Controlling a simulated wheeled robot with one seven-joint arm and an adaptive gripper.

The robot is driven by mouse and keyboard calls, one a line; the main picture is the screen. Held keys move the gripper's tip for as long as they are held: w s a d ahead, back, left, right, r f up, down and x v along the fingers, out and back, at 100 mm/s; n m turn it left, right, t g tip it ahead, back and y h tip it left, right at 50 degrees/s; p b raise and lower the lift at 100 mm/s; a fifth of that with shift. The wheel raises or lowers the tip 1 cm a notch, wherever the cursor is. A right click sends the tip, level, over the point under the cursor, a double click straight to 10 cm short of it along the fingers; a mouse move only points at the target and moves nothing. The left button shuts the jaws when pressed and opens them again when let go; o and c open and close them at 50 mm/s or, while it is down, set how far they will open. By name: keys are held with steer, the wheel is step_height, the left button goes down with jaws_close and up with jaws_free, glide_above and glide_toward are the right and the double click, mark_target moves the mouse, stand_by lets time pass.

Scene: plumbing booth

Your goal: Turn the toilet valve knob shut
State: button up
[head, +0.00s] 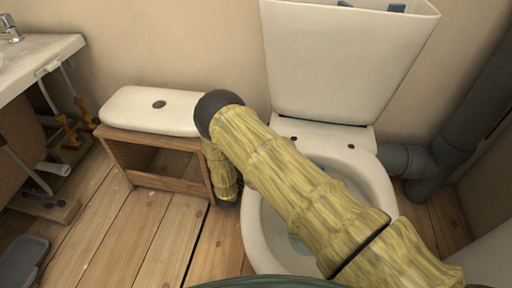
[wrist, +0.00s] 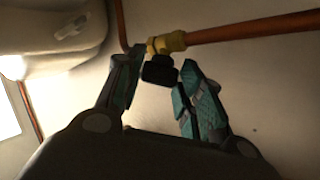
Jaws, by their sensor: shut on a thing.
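In the wrist view, the black valve knob (wrist: 158,70) sits below a brass valve body (wrist: 167,42) on a copper pipe. In the head view, my arm reaches over the toilet bowl (head: 256,232) and down between the toilet and a wooden stand. The gripper, valve and knob are hidden there.
The toilet tank (head: 345,60) stands against the wall. A wooden stand (head: 160,183) with a white lid (head: 150,108) on top is close left of my arm. A grey drain pipe (head: 445,155) is at right. The wall lies close behind the valve.

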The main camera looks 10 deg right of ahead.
steer(key=o, duration=1)
